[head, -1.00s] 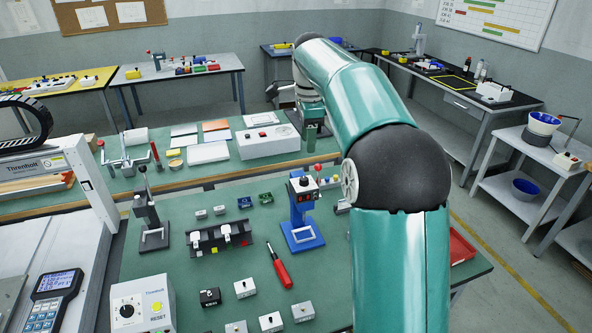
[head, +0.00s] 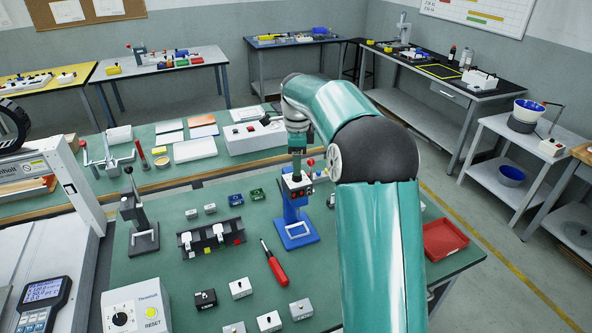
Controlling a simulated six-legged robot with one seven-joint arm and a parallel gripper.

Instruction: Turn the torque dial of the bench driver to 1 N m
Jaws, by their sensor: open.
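A white control box (head: 137,298) with a black round dial (head: 120,318) and a yellow button marked RESET stands at the front left of the near green bench. The dial's setting is too small to read. My gripper (head: 297,168) points down at the top of the blue tool, far from the white box. It is open; its fingers are small, and whether they touch the tool is unclear.
A red-handled screwdriver (head: 274,264), a black fixture (head: 211,238) and several small grey blocks lie on the bench. A black stand (head: 142,225) is at left, a red tray (head: 443,239) at right. A gantry frame (head: 75,185) and handheld pendant (head: 43,300) border the left.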

